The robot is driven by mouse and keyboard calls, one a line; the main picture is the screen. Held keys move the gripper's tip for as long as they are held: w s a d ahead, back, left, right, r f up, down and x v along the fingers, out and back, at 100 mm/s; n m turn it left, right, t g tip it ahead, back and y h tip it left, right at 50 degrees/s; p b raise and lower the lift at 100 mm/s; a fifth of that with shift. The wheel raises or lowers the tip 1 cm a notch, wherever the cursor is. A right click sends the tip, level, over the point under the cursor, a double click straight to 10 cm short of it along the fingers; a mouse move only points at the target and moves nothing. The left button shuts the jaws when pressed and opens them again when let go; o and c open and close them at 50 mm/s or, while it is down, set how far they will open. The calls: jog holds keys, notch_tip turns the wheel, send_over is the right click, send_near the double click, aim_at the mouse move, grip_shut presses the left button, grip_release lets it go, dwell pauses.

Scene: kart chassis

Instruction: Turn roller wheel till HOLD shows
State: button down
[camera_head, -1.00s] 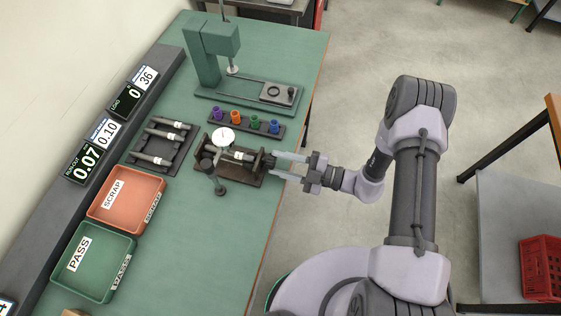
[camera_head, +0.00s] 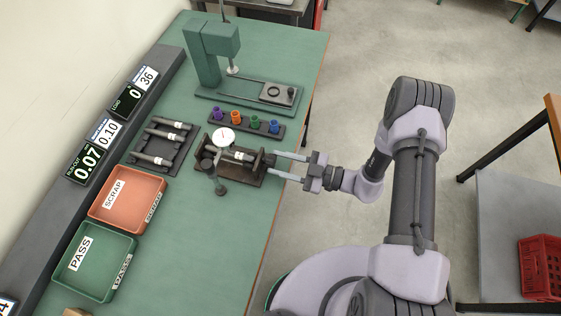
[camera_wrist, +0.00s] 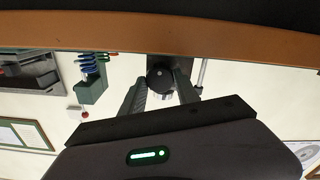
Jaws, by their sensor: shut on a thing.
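The run-out fixture (camera_head: 213,176) stands on the green bench, with a shaft (camera_head: 238,156) lying across it and a round dial gauge (camera_head: 223,136) above. The dark roller wheel (camera_wrist: 160,78) is at the fixture's right end, near the bench's front edge. My gripper (camera_head: 274,163) reaches in from the right. In the wrist view its two fingers are on either side of the wheel, shut on it. The run-out display (camera_head: 85,163) reads 0.07, and no HOLD text shows on it. The dial's needle is too small to read.
A rack of shafts (camera_head: 148,147), an orange SCRAP tray (camera_head: 137,207) and a green PASS tray (camera_head: 103,268) lie left of the fixture. A strip of coloured pegs (camera_head: 238,121) and a green press (camera_head: 205,68) stand behind. The load display (camera_head: 126,99) reads 0.

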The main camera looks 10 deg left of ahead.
jog(key=shift+m, duration=1.1)
jog(key=shift+m, duration=0.6)
jog(key=c, duration=0.9)
grip_release()
jog(key=shift+d, duration=0.1)
jog(key=s+d+p, duration=0.1)
jog(key=d, duration=1.6)
jog(key=shift+s, duration=0.2)
jog(key=shift+d, duration=0.1)
